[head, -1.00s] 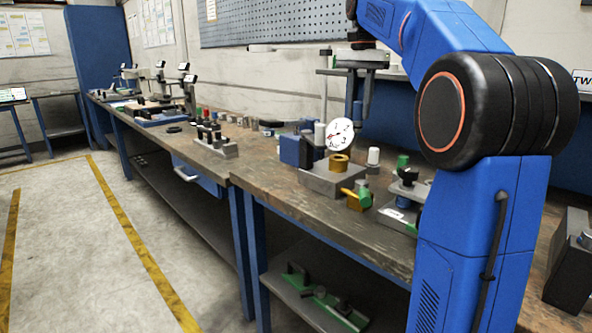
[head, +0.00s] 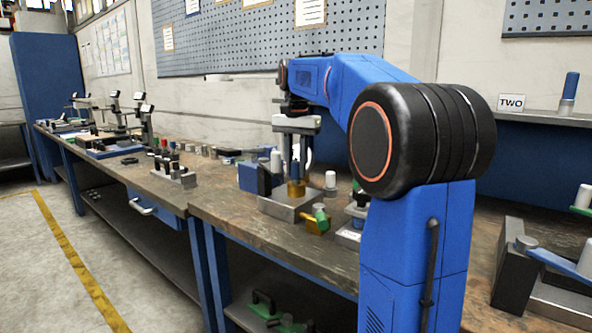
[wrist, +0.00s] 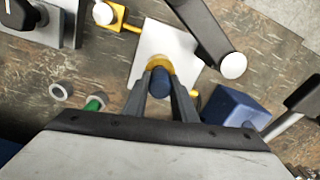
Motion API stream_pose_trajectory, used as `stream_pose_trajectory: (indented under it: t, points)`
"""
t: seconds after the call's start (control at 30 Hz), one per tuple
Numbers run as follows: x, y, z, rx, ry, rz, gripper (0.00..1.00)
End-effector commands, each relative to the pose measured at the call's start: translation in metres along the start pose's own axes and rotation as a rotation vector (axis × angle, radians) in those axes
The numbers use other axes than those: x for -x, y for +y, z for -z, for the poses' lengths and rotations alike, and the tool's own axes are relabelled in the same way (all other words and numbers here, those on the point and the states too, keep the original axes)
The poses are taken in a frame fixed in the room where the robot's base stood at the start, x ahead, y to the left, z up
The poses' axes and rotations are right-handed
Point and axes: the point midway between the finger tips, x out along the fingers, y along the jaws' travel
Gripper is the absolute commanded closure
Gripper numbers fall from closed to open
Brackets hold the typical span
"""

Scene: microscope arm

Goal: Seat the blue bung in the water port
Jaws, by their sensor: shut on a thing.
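My gripper (head: 296,158) points down over the bench and is shut on the dark blue bung (head: 294,171). In the wrist view the bung (wrist: 160,82) stands between my two fingertips (wrist: 160,92), in line with a brass ring. This brass port (head: 296,190) sits on a grey metal block (head: 290,206); the ring (wrist: 158,63) shows beyond the bung in the wrist view. The bung is upright, directly over the port, its lower end at the port's top. I cannot tell whether it has entered the bore.
A blue box (head: 248,178) and a white-topped post (head: 276,160) stand left of the port. A white-capped cylinder (head: 331,183) and a green-and-brass valve (head: 318,220) are close on the right. A shelf marked TWO (head: 511,102) holds a blue upright piece (head: 571,86).

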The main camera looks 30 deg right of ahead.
Motion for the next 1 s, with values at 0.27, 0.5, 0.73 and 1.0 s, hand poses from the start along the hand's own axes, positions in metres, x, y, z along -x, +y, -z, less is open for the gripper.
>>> stream_pose_trajectory:
  t: [0.27, 0.5, 0.73, 1.0]
  points:
    - [-0.0081, 0.0, -0.0001, 0.0, 0.001, 0.001, 1.0]
    - [-0.0106, 0.0001, -0.0002, 0.0, 0.001, 0.0, 0.71]
    - [-0.0103, 0.0001, -0.0001, 0.0, 0.001, 0.001, 0.57]
    - [-0.0014, -0.0003, 0.0003, 0.0, 0.002, 0.002, 0.57]
